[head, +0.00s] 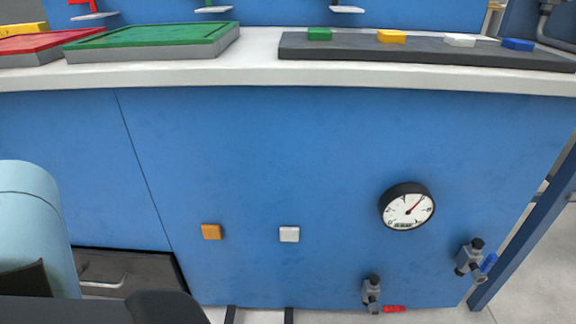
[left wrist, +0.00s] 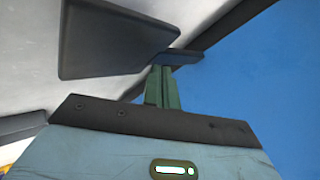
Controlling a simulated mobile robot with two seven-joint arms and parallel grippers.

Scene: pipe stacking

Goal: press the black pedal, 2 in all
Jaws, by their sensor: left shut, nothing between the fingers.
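My left gripper (left wrist: 160,88) shows in the left wrist view as a light blue body with greenish fingers, shut and empty. A dark flat slab (left wrist: 181,57) lies at the fingertips; I cannot tell whether it touches them or which part it is. A larger dark plate (left wrist: 115,38), which may be the black pedal, lies beside the fingers to the left over pale floor. In the head view no pedal is clearly seen. Two dark strips, one of them left (head: 230,314), show at the bottom edge below the blue panel. My right gripper is in neither view.
The blue panel (head: 270,160) carries an orange button (head: 211,231), a white button (head: 289,234), a gauge (head: 407,206) and two valves with red (head: 394,309) and blue (head: 489,262) handles. A dark drawer (head: 125,270) is at lower left. Above is a pale worktop (head: 255,75).

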